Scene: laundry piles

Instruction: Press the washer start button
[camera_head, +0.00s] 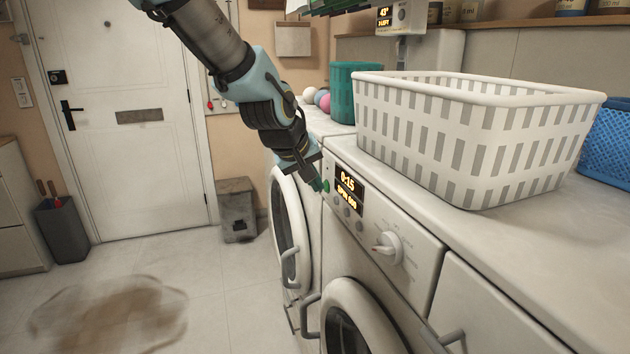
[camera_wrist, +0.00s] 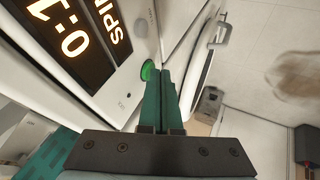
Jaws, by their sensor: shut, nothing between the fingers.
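The washer (camera_head: 415,268) stands at the right, with a lit display (camera_head: 348,185) reading 0:15 and a second line that starts with SPIN. The display also shows large in the wrist view (camera_wrist: 75,38). A round green button (camera_head: 326,186) sits at the display's left edge; in the wrist view it looks lit green (camera_wrist: 148,70). My gripper (camera_head: 317,184) is shut and empty, its teal fingertips right beside the button. In the wrist view the fingertips (camera_wrist: 164,72) overlap the button's edge. I cannot tell whether they touch it.
A white slotted basket (camera_head: 470,140) stands on the worktop above the washer. A round knob (camera_head: 388,248) sticks out right of the display. A second machine with an open-looking round door (camera_head: 290,225) stands beyond.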

